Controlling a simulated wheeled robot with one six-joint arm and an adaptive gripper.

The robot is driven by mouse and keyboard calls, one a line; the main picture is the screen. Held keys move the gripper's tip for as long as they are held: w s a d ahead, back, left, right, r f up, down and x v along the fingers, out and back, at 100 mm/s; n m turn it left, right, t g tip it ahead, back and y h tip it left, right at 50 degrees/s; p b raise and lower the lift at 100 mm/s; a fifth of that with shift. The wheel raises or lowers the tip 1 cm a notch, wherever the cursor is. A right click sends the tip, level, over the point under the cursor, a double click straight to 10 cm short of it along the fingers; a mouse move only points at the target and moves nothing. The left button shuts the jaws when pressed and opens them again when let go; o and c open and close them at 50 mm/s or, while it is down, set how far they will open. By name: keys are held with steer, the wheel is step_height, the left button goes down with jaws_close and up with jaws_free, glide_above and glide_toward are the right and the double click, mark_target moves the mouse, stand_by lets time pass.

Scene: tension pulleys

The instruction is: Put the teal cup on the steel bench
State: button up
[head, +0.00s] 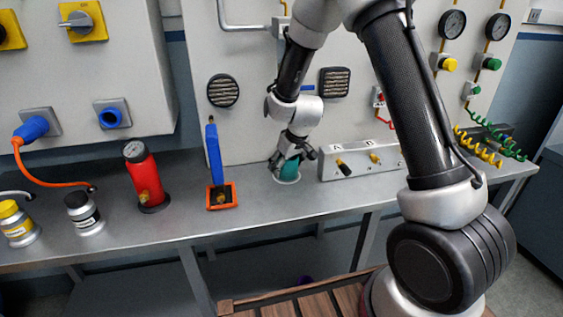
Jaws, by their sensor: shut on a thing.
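The teal cup (290,169) is at the middle of the steel bench (255,205), in front of the pale panel. A pale round rim or saucer (287,179) shows at its base; whether this is part of the cup I cannot tell. My gripper (290,160) reaches down from above and is shut on the cup. The fingers hide the cup's upper part. The cup appears at or very near the bench top; any small gap below is too small to see.
A blue-handled tool in an orange tray (234,196) stands left of the cup. A grey valve block (360,160) is close on the right. Further left are a red cylinder (142,178) and two jars (83,213). Bare bench lies in front of the cup.

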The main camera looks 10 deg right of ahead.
steer(key=shift+a+f, duration=0.1)
steer(key=o, duration=1.1)
steer(key=v, duration=1.2)
steer(key=shift+s+r, duration=0.15)
steer(key=shift+r, duration=0.1)
steer(key=s+d+r+m, duration=0.2)
steer(key=s+d+r, duration=0.7)
steer(key=s+r, duration=0.4)
steer(key=s+d+r+m+h, duration=0.1)
steer(key=s+d, duration=0.1)
steer(key=s, duration=0.6)
steer(key=s+d+r+m, duration=0.1)
steer(key=s+d, duration=0.2)
steer(key=s, duration=0.6)
steer(key=shift+h, duration=0.4)
